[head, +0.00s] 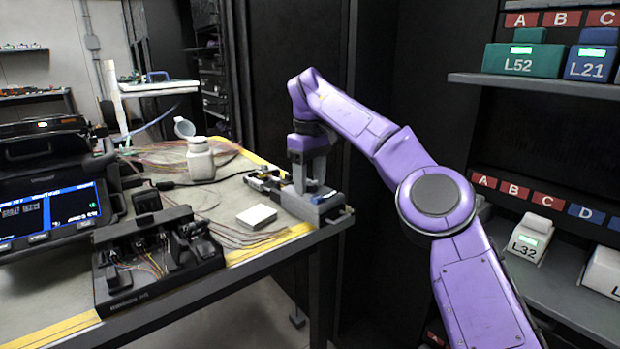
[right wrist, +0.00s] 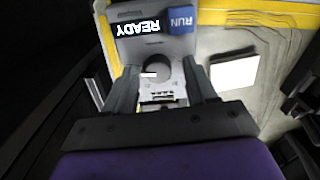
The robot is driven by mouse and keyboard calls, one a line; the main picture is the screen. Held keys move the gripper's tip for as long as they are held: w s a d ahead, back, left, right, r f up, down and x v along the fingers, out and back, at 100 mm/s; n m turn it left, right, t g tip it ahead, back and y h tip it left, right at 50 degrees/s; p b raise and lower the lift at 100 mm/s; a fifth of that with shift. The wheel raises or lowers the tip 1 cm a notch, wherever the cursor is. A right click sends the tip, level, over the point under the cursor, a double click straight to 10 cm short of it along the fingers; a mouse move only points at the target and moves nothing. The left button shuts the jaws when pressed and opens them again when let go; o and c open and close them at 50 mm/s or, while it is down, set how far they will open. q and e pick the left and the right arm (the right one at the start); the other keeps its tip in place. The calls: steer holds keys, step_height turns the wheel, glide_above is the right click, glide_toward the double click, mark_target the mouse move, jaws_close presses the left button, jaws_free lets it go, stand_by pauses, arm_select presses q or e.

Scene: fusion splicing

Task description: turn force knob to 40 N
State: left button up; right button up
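The tester (head: 325,208) is a small grey device at the right corner of the table. In the right wrist view its face (right wrist: 125,50) has a READY display (right wrist: 138,28), a blue RUN button (right wrist: 181,18) and a dark round knob (right wrist: 157,68) with a white mark pointing left. My right gripper (head: 309,185) points down over the tester. In the right wrist view its fingers (right wrist: 161,72) are apart, one on each side of the knob, with visible gaps. I cannot tell the fingertips' exact height against the knob. The force reading is not legible. My left gripper is not in view.
A white square pad (head: 257,216) lies just left of the tester. A white bottle (head: 200,160) with its cap open, a black fixture (head: 155,262) and a splicer with a lit screen (head: 55,212) stand further left. Loose fibres cross the table. Shelves (head: 540,84) stand at right.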

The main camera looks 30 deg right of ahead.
mark_target(309, 183)
steer(key=shift+d+r, duration=0.1)
steer(key=shift+r, duration=0.1)
step_height(309, 183, up, 10)
steer(key=p, duration=0.8)
steer(key=shift+a, duration=0.2)
